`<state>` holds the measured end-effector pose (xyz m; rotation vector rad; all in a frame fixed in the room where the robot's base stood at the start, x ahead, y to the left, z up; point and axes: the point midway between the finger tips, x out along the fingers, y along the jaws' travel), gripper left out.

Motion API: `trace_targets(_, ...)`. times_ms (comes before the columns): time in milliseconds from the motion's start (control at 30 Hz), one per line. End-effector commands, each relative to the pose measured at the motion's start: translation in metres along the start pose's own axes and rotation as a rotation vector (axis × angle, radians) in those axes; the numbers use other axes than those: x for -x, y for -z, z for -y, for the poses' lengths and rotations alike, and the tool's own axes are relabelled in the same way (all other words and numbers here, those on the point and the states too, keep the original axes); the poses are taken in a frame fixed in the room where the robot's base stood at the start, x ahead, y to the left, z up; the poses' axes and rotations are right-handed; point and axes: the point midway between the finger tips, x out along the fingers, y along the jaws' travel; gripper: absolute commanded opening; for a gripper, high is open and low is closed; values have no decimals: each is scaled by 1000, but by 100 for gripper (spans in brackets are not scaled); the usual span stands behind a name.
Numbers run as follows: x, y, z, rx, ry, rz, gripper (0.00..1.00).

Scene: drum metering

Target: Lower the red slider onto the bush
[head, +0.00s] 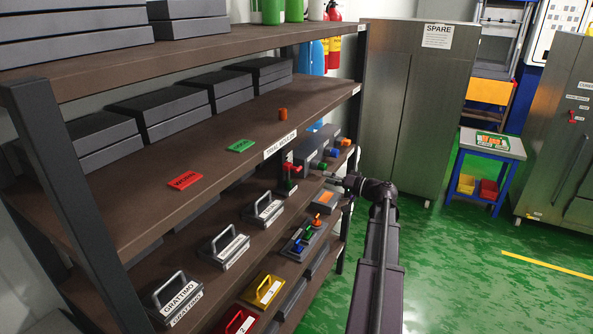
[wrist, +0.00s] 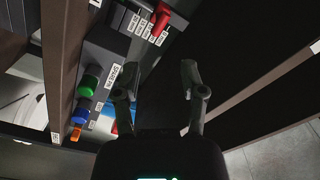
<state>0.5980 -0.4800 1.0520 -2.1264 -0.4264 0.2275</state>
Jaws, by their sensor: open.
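A red slider-like part (head: 291,167) stands above a small green part on the lower shelf in the head view. In the wrist view a red part (wrist: 160,19) sits beside a column of small white labels at the top; I take it to be the slider. My gripper (wrist: 155,88) is open, with nothing between its fingers, and is apart from the red part. In the head view my gripper (head: 334,180) is small and dark, to the right of the slider. I cannot make out the bush for certain.
Green (wrist: 90,84), blue (wrist: 82,110) and orange (wrist: 76,133) knobs sit on a grey block left of my gripper. The upper shelf board (head: 225,165) overhangs. Green floor is open to the right.

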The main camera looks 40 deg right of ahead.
Motion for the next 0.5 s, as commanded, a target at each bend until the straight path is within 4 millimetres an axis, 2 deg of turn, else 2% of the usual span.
trace_targets(500, -69, 0, 0, 0, 1, 1, 54)
